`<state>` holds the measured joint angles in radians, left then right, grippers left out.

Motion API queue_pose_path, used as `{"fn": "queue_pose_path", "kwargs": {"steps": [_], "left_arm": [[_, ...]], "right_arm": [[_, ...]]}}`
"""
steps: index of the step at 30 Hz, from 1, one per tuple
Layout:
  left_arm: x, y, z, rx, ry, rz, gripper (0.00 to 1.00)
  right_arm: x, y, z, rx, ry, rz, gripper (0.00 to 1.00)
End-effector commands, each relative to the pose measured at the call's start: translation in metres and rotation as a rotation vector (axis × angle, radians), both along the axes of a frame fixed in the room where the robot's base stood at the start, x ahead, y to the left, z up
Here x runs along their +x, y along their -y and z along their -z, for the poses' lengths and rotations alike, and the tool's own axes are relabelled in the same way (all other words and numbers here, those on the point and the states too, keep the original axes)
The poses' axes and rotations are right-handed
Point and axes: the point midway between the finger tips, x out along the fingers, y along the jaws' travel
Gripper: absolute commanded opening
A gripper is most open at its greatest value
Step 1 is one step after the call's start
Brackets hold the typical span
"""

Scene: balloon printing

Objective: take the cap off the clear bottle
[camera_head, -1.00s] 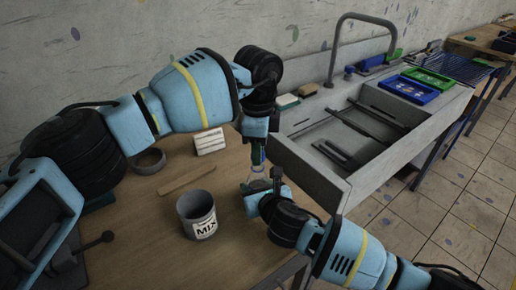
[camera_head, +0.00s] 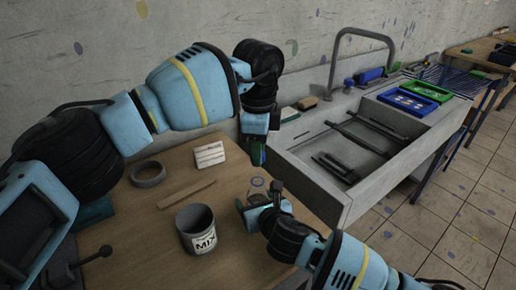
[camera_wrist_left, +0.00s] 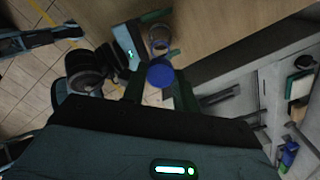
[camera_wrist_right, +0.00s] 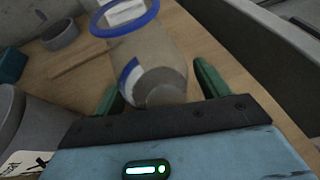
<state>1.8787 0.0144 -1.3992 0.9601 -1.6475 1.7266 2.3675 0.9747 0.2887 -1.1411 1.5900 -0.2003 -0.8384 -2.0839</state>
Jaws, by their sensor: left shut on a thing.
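The clear bottle (camera_head: 257,186) is upright near the table's right edge. In the right wrist view the bottle (camera_wrist_right: 158,62) has a blue ring at its mouth and sits between the fingers of my right gripper (camera_wrist_right: 160,85). My left gripper (camera_head: 258,155) is above the bottle, pointing down. In the left wrist view my left gripper (camera_wrist_left: 160,82) is shut on the round blue cap (camera_wrist_left: 160,73). The cap is apart from the bottle (camera_wrist_left: 159,40).
A grey MIX can (camera_head: 196,230) stands left of the bottle. A wooden stick (camera_head: 187,193), a grey ring (camera_head: 148,174) and a white card (camera_head: 209,155) lie behind it. The stone sink (camera_head: 335,190) borders the table on the right.

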Motion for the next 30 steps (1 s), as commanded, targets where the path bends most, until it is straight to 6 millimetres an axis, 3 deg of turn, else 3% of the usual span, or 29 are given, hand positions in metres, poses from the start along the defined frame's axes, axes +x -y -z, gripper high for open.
{"fn": "queue_pose_path", "kwargs": {"steps": [10,21,30], "left_arm": [[-0.001,0.0,-0.012,0.0,0.015,0.0,0.02],[-0.005,0.0,-0.055,0.0,0.067,0.0,0.02],[-0.007,0.0,-0.069,0.0,0.085,0.0,0.02]], "right_arm": [[-0.013,0.006,-0.008,-0.001,0.003,-0.001,0.74],[-0.072,0.028,-0.036,-0.001,0.006,-0.001,0.74],[-0.101,0.039,-0.046,-0.001,0.001,0.0,0.74]]}}
